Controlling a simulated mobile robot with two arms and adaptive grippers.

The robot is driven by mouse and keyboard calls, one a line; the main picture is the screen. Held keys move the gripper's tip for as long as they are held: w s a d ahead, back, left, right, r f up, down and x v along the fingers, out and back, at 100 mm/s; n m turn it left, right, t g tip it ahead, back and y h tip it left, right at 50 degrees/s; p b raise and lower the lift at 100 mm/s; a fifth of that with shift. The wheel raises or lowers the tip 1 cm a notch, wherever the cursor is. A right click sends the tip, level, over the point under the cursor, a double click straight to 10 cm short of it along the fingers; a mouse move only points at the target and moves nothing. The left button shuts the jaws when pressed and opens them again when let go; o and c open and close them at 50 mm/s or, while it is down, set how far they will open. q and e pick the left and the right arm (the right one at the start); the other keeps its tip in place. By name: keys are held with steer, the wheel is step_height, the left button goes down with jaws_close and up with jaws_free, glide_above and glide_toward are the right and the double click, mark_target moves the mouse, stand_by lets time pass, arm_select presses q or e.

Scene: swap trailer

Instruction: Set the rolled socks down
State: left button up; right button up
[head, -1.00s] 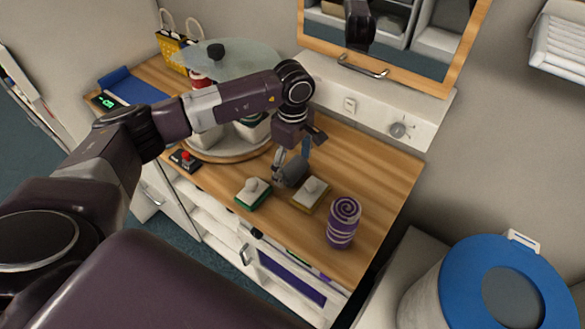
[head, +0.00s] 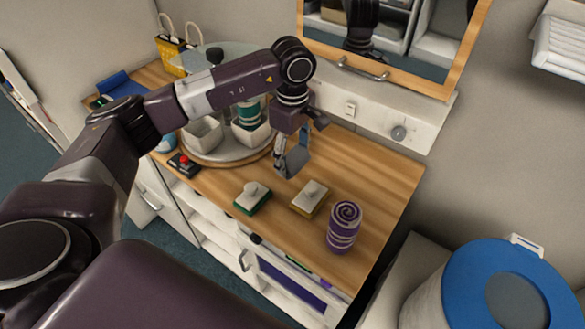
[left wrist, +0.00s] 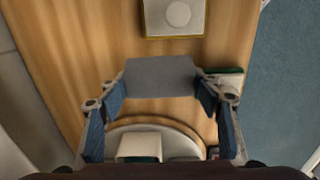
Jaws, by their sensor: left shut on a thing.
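My left gripper (head: 291,156) is shut on a grey bundle, which I take to be the rolled socks (head: 296,161), held above the wooden counter (head: 378,172). In the left wrist view the rolled socks (left wrist: 160,77) show as a plain grey block between the two blue-padded fingers. The gripper is between the round turntable and two sponge-like blocks with knobs, one green-edged (head: 253,198) and one yellow-edged (head: 310,199). My right gripper is not in view.
A purple striped roll (head: 344,226) stands near the counter's right end. A round turntable (head: 214,158) with white cups is to the left, with a red-button box (head: 183,165) in front. A blue-lidded bin (head: 468,285) stands at right. Counter behind the sponges is clear.

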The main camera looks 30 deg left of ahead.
mark_target(293, 153)
arm_select(q)
steer(key=shift+r+b, duration=0.95)
steer(key=shift+r, duration=6.5)
steer(key=s+d+f+m, duration=0.3)
steer(key=s+f+m, duration=0.2)
steer(key=s+m, duration=0.3)
steer(key=s+d+f+m, duration=0.4)
steer(key=s+f+m, duration=0.1)
steer(key=s+m, duration=0.3)
steer(key=shift+f, duration=0.35)
steer(key=shift+s, duration=0.1)
